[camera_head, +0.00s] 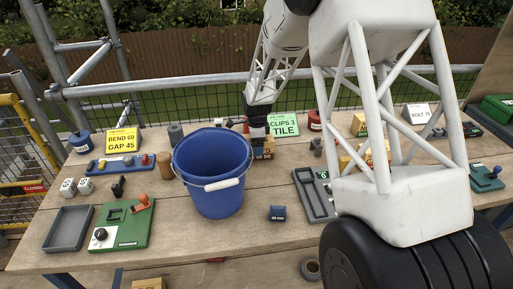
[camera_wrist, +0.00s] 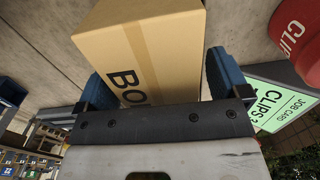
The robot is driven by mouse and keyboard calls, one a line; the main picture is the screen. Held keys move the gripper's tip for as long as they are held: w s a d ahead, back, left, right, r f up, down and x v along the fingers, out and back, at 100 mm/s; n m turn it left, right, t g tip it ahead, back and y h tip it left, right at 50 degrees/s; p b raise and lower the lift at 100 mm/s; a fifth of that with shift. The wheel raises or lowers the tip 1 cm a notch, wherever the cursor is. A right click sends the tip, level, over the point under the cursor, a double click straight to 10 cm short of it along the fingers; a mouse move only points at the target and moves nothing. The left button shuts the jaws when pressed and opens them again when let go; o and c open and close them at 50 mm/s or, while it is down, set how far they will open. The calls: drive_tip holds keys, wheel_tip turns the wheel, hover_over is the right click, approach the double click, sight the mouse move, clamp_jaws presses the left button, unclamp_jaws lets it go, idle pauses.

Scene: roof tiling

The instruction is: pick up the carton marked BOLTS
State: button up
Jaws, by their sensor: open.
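The brown cardboard carton (camera_wrist: 150,40) fills the middle of the wrist view, its tape seam visible. Dark letters starting "BO" show on its side; the rest of the word is hidden behind my gripper. My gripper (camera_wrist: 157,66) is open, with one blue finger on each side of the carton; I cannot tell whether either touches it. In the head view my gripper (camera_head: 258,132) points down behind the blue bucket, and only part of the carton (camera_head: 267,149) shows beside the bucket's rim.
The blue bucket (camera_head: 213,180) stands in front of the carton. A green CLIPS card (camera_head: 284,125) and a red tin (camera_head: 314,121) stand close by, right of it; the tin (camera_wrist: 298,36) is marked CLIPS. A grey tray (camera_head: 311,195) lies further right.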

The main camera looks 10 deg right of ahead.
drive_tip(key=c, duration=1.3)
drive_tip(key=shift+r, duration=0.15)
drive_tip(key=shift+r, duration=4.9)
